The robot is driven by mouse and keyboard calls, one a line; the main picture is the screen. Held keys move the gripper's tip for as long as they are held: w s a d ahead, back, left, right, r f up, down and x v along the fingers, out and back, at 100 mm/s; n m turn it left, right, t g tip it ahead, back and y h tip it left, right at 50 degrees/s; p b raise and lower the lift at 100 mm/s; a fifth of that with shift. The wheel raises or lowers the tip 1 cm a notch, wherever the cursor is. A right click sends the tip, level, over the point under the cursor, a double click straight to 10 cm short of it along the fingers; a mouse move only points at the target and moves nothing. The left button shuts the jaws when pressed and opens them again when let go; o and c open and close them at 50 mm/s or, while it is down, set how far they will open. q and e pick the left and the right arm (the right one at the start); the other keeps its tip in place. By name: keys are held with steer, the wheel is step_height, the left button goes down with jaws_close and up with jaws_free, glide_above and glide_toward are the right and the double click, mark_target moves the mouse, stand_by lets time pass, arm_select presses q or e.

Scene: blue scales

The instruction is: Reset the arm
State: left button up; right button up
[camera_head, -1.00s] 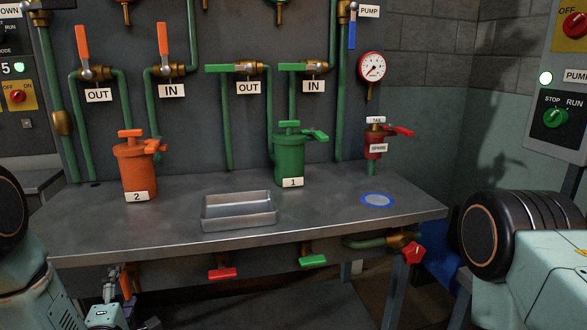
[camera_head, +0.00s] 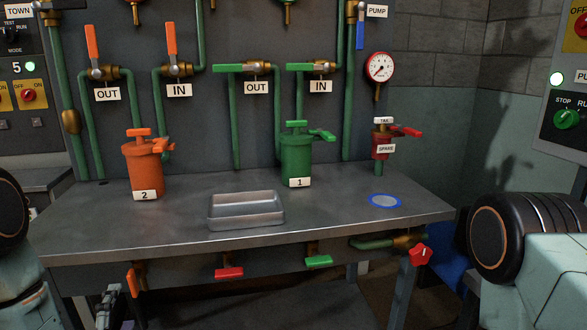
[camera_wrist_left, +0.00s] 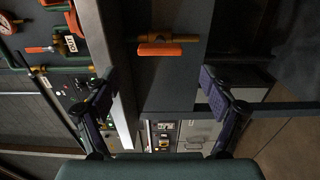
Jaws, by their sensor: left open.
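My left gripper (camera_head: 110,308) is low at the lower left of the head view, below the bench's front edge and mostly cut off. In the left wrist view its two fingers (camera_wrist_left: 158,92) are spread apart with nothing between them. An orange valve handle (camera_head: 132,282) hangs under the bench's left front. An orange handle on a brass valve also shows in the left wrist view (camera_wrist_left: 160,50), ahead of the fingers and apart from them. My right arm is at the right of the head view; its gripper is not seen.
The bench (camera_head: 120,230) carries an orange canister (camera_head: 143,175), a green canister (camera_head: 296,165), a metal tray (camera_head: 245,222) and a blue-rimmed disc (camera_head: 385,200). Red (camera_head: 229,273) and green (camera_head: 318,262) handles hang below its front edge. Pipes line the back wall.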

mark_target(131, 287)
arm_select(q)
steer(key=x, duration=0.7)
steer(key=shift+w+a, duration=0.1)
steer(key=shift+w, duration=0.4)
steer(key=m+p, duration=0.1)
steer(key=m, duration=0.2)
steer(key=shift+s+r+m+p, duration=0.1)
steer(key=shift+r+m+p, duration=0.1)
steer(key=shift+m+p, duration=0.2)
steer(key=m+p, duration=0.1)
steer(key=m, duration=0.3)
steer(key=shift+m, duration=0.4)
steer(key=m+p, duration=0.1)
steer(key=m, duration=0.3)
steer(key=shift+m, duration=0.4)
steer(key=m, duration=0.4)
steer(key=shift+m+p, duration=0.3)
